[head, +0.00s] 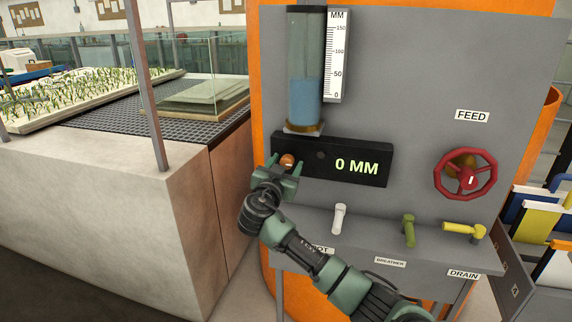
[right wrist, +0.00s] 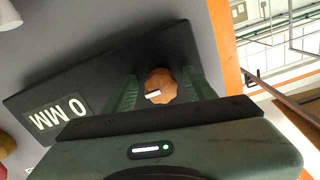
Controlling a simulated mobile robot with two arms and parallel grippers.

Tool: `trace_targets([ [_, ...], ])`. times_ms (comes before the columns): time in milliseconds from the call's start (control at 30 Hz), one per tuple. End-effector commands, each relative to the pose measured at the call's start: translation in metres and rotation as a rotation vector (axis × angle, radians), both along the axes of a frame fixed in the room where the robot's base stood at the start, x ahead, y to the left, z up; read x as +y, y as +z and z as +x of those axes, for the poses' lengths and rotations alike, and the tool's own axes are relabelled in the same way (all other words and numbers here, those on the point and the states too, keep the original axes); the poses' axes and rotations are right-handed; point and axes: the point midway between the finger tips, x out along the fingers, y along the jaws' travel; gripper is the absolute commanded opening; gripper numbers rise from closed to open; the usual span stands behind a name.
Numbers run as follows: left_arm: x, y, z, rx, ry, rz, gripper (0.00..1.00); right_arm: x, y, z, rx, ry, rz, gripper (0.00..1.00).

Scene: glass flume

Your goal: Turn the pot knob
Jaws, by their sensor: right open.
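The pot knob, a small orange-brown faceted knob (head: 287,160), sits at the left end of the black display box (head: 322,173). In the right wrist view the knob (right wrist: 160,86) shows a white pointer mark. My right gripper (head: 286,165) is open in front of the box, with one green finger on each side of the knob. In the right wrist view the fingers of the gripper (right wrist: 160,78) stand apart from the knob, with small gaps showing. The display reads 0 MM. My left gripper is not in view.
Above the box stands a glass tube (head: 305,95) of blue water beside a MM scale (head: 337,60). A red FEED handwheel (head: 466,176) is at right. White (head: 339,218), green (head: 409,230) and yellow (head: 462,229) valve handles line the ledge below. A concrete tank wall (head: 100,220) is at left.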

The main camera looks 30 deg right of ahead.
Motion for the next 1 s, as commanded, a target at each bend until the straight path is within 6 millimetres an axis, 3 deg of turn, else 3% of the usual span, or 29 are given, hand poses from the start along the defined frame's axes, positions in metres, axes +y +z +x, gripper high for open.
trace_targets([
  [33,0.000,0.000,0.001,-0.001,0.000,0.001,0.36,0.000,0.000,0.000,0.000,0.000,0.000,0.56],
  [233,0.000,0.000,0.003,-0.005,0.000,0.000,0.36,0.000,0.000,0.000,0.001,0.000,-0.001,0.00],
  [667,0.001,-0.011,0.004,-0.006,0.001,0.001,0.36,0.000,-0.004,0.000,0.060,0.000,-0.048,0.00],
  [1000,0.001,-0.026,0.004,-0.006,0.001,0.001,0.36,0.000,-0.003,-0.001,0.264,0.001,-0.221,0.00],
])
